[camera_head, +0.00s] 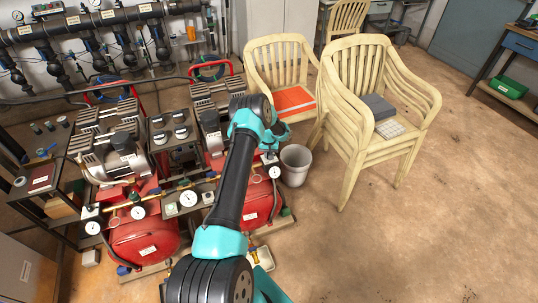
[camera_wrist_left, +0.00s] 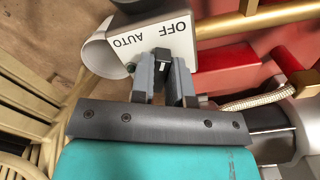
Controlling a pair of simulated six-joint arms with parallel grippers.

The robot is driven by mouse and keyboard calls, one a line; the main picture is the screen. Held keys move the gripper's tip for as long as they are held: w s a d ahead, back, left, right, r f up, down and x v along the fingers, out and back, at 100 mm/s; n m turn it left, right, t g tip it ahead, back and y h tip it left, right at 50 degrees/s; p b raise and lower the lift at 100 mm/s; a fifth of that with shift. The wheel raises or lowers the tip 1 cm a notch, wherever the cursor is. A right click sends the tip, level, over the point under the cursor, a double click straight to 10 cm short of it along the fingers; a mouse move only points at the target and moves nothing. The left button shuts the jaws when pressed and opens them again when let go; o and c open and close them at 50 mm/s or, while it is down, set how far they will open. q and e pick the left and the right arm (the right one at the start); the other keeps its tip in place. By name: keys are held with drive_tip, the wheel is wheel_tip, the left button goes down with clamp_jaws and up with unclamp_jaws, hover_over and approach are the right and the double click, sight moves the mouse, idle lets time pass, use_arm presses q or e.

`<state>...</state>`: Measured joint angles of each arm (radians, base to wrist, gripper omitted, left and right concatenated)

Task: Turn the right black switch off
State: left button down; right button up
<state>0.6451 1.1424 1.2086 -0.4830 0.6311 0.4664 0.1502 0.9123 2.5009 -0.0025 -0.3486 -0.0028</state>
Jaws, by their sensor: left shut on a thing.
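In the left wrist view, the right black switch (camera_wrist_left: 162,57) sits on a white box (camera_wrist_left: 135,45) labelled OFF and AUTO, with the lettering upside down. My left gripper (camera_wrist_left: 163,78) is shut on this switch, one grey finger on each side. A small white mark shows on the switch between the fingers. I cannot tell which label the switch points to. In the head view, the switch is hidden behind my arm, and the white box (camera_head: 271,171) shows only in part at the right end of the machine. My right gripper is not in view.
Red tanks (camera_head: 145,240) with gauges and brass pipes stand at the left, close around my arm. A white bin (camera_head: 296,165) stands just right of the box. Stacked cream chairs (camera_head: 362,80) are behind it. The floor at the right is clear.

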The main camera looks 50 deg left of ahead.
use_arm(q)
drive_tip(key=shift+m, duration=0.4)
drive_tip(key=c, duration=1.1)
unclamp_jaws()
drive_tip(key=shift+r, duration=0.15)
wheel_tip(320, 180, up, 17)
